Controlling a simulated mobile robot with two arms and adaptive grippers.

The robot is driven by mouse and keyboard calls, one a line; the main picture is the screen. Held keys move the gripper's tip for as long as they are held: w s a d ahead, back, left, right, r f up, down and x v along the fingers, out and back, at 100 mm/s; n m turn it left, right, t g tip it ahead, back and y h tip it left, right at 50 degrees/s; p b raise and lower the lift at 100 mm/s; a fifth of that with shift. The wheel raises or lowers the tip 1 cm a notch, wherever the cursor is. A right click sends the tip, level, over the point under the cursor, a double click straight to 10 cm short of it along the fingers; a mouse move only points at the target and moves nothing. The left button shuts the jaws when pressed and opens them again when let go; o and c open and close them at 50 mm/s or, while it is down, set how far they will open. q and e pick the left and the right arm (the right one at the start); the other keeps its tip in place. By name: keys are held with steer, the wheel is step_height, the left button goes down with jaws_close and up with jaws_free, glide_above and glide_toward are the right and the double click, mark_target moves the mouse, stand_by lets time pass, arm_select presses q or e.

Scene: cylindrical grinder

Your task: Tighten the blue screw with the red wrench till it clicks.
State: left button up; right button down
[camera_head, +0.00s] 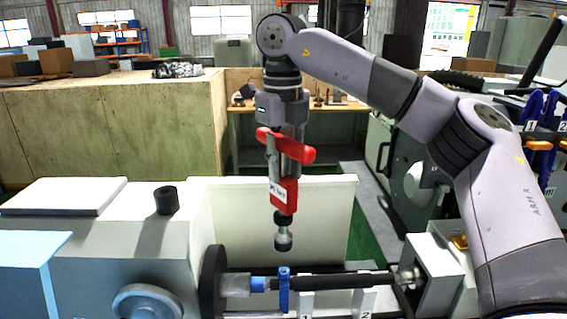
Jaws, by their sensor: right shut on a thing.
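My right gripper (285,158) points down at mid picture and is shut on the red wrench (285,192). The wrench hangs upright, with a red crosspiece at the gripper and a dark, silvery socket end (283,240) at the bottom. Below that end, a blue clamp (284,292) sits around the dark shaft in the machine. The socket end is apart from the clamp, with a small gap showing. I cannot make out the blue screw separately from the clamp. My left gripper is not in view.
The dark shaft (340,281) lies across the grinder, above white supports (362,303) marked 1 and 2. A handwheel (147,302) and a black knob (166,200) are at left. Blue clamps (533,108) hang at the right. A wooden partition (110,130) stands behind.

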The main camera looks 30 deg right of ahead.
mark_target(283, 191)
step_height(283, 191, down, 2)
steer(key=shift+s+f+b, duration=0.1)
steer(key=shift+f+b, duration=0.05)
steer(key=shift+b, duration=0.65)
step_height(283, 191, down, 2)
steer(key=shift+f+b, duration=0.2)
steer(key=shift+b, duration=0.65)
steer(key=shift+f, duration=0.25)
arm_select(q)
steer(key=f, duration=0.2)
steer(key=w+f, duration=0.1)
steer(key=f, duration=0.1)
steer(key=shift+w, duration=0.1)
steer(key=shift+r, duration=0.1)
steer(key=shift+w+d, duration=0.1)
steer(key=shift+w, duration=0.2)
arm_select(e)
steer(key=shift+f, duration=0.2)
